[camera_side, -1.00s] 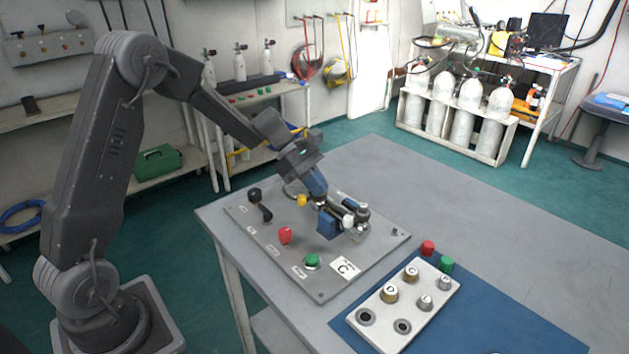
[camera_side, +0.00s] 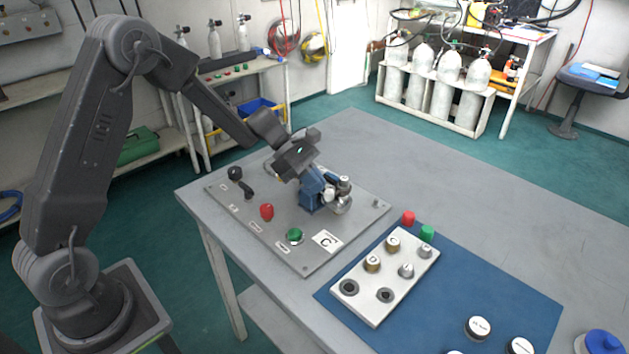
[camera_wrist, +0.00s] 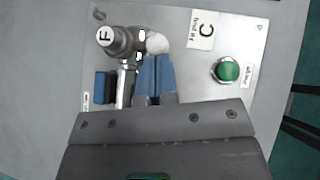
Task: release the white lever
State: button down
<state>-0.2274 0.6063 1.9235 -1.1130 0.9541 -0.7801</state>
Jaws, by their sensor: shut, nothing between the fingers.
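The white lever's round white end shows in the wrist view (camera_wrist: 157,43) and, beside the metal fitting, in the side view (camera_side: 328,194). My gripper (camera_wrist: 155,60) has its two blue fingers together and empty. Their tips are just short of the white end; I cannot tell whether they touch it. In the side view my gripper (camera_side: 322,184) reaches down to the fitting from the left and hides part of it. A metal valve marked F (camera_wrist: 105,36) sits left of the white end, with a blue block (camera_wrist: 105,88) below it.
The grey panel (camera_side: 347,249) also bears a black lever (camera_side: 242,183), a red knob (camera_side: 267,212), a green button (camera_side: 295,236) and a C label (camera_side: 327,241). A white block of knobs (camera_side: 352,306) lies on the blue mat (camera_side: 450,290). The table behind is clear.

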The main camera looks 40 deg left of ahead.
jog(key=shift+s+d+n+t, duration=0.2)
jog(key=shift+d+n+t, duration=0.15)
jog(key=shift+n+t, duration=0.2)
jog(key=shift+s+d+n+t+y, duration=0.2)
jog(key=shift+d+n+t+y, duration=0.35)
jog(key=shift+n, duration=0.4)
jog(key=shift+d, duration=1.35)
jog(key=shift+w+d, duration=0.2)
jog(key=shift+d, duration=0.4)
jog(key=shift+w+d, duration=0.2)
jog(key=shift+d, duration=0.35)
jog(key=shift+w+d, duration=0.1)
